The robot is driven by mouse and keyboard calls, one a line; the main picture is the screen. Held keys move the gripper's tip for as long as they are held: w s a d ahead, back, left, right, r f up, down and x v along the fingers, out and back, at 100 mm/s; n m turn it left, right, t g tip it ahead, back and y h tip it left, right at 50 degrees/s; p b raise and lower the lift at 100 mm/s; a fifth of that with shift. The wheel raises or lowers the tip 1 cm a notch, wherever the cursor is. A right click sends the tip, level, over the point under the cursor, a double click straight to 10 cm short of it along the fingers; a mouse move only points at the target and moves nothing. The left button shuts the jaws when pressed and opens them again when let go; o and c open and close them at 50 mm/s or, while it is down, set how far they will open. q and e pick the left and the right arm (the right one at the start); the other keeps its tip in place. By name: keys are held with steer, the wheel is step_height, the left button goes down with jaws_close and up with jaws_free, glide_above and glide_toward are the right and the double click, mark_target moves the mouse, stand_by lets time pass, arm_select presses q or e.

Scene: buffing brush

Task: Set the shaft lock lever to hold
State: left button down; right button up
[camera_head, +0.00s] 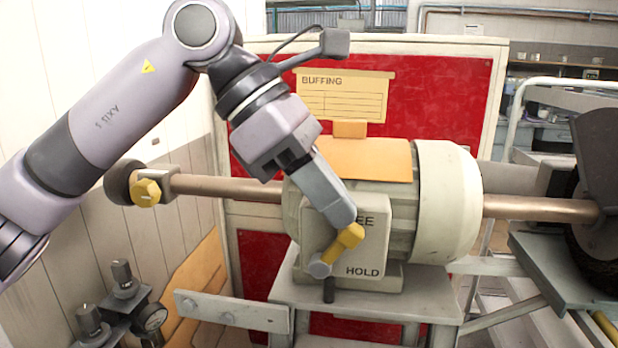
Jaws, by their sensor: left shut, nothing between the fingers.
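The shaft lock lever (345,242) is a short yellow arm on a grey round pivot, on the front of the motor's cream box. It points up and to the right, nearer the partly covered upper label, of which only "EE" shows. The "HOLD" label (362,272) is below it at the right. My left gripper (342,216) reaches down from the upper left, shut and empty. Its fingertips overlap the lever's upper end in the picture; I cannot tell whether they touch. My right gripper is not in view.
The cream motor (445,200) sits on a grey stand, with a copper-coloured shaft (535,208) out of both sides. A dark wheel stands at the right. A red board (440,90) with a "BUFFING" card (345,95) is behind. Gauge fittings (150,318) are at lower left.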

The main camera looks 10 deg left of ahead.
arm_select(q)
steer(key=shift+d+p, duration=0.35)
steer(key=shift+d, duration=0.4)
steer(key=shift+d+f+y+p, duration=0.2)
steer(key=shift+d+y+p, duration=0.15)
steer(key=shift+y+p, duration=0.25)
steer(key=shift+r, duration=0.15)
step_height(320, 180, up, 13)
steer(key=a+p, duration=0.2)
steer(key=shift+a, duration=0.2)
